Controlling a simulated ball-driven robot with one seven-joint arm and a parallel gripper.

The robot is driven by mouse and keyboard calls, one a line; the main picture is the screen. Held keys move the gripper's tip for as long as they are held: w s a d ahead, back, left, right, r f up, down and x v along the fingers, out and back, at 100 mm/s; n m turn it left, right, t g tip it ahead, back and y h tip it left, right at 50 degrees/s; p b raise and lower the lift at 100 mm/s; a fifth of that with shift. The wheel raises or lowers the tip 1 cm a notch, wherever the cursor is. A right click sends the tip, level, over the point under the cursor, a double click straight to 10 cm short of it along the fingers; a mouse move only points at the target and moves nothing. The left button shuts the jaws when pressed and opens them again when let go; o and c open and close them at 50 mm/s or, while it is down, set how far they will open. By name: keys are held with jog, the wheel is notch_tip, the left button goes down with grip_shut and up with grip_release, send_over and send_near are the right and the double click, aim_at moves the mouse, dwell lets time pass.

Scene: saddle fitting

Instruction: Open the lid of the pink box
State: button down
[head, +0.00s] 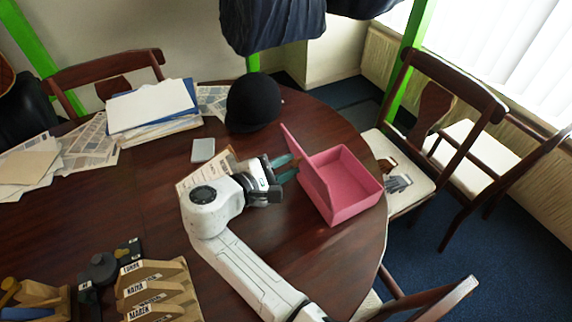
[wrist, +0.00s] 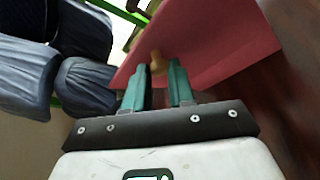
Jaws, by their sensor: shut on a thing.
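The pink box (head: 352,212) sits near the right edge of the round table. Its lid (head: 298,147) stands raised, roughly upright, along the box's left side, and the inside of the box is open to view. My gripper (head: 292,166) is on the outer, left side of the lid. In the wrist view the pink lid (wrist: 222,45) fills the upper middle, and my gripper's teal fingers (wrist: 163,72) are shut on a small tan knob (wrist: 157,61) on the lid. The knob is hidden in the head view.
A dark rounded hat (head: 254,102) lies behind the box, with stacked papers (head: 152,106) to its left. A small grey slab (head: 203,150) and a printed card lie near my arm. Labelled wooden holders (head: 155,290) stand at front left. Chairs surround the table.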

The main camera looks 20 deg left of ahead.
jog(key=shift+d+f, duration=0.2)
jog(key=shift+f, duration=0.4)
jog(key=c, duration=1.2)
grip_release()
jog(key=shift+o, duration=1.3)
jog(key=shift+w+r, duration=0.1)
jog(key=shift+r, duration=0.1)
jog(key=shift+r, duration=0.1)
jog(key=p+v, duration=0.4)
jog(key=v, duration=0.6)
jog(key=shift+s+a+p, duration=0.25)
jog(key=shift+s+p, duration=0.05)
jog(key=shift+p, duration=0.05)
